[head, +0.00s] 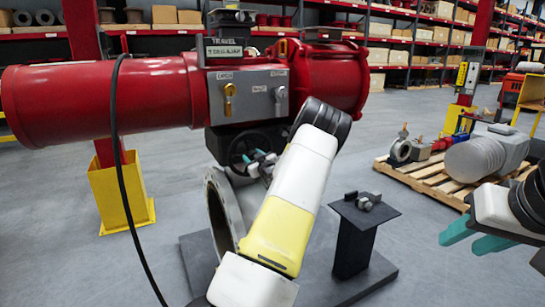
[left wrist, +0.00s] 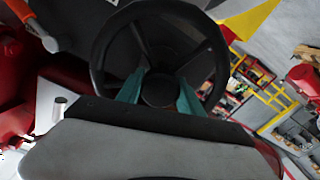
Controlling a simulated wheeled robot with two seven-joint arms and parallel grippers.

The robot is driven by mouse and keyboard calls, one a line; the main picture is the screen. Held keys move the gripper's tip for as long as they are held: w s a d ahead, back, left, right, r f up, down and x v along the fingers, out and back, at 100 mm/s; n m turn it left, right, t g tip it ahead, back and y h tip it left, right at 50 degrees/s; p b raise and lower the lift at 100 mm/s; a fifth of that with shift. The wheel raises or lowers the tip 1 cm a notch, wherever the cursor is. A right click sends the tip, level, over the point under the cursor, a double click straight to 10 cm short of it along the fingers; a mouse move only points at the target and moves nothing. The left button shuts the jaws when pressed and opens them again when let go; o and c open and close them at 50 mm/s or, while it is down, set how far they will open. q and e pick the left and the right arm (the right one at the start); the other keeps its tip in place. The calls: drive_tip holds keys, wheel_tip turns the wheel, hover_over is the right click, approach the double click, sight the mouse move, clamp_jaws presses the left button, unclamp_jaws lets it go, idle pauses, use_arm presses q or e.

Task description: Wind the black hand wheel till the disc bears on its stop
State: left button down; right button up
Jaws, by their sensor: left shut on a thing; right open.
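My right gripper (head: 468,240) is open and empty at the right.
The grey panel (head: 250,95) carries a yellow lever and a grey lever. A black cable (head: 115,150) hangs at the left. A dark pedestal (head: 355,235) holds a small part. A loaded pallet (head: 425,180) lies right; a yellow-footed red post stands left.

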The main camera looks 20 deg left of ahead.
use_arm(q)
drive_tip(key=n, duration=0.4)
drive_tip(key=shift+n, duration=0.4)
drive_tip(key=n, duration=0.9)
drive_tip(key=shift+f+n, duration=0.1)
drive_tip(key=shift+n, duration=2.1)
drive_tip(key=c, duration=0.8)
unclamp_jaws()
drive_tip(key=shift+o, duration=0.2)
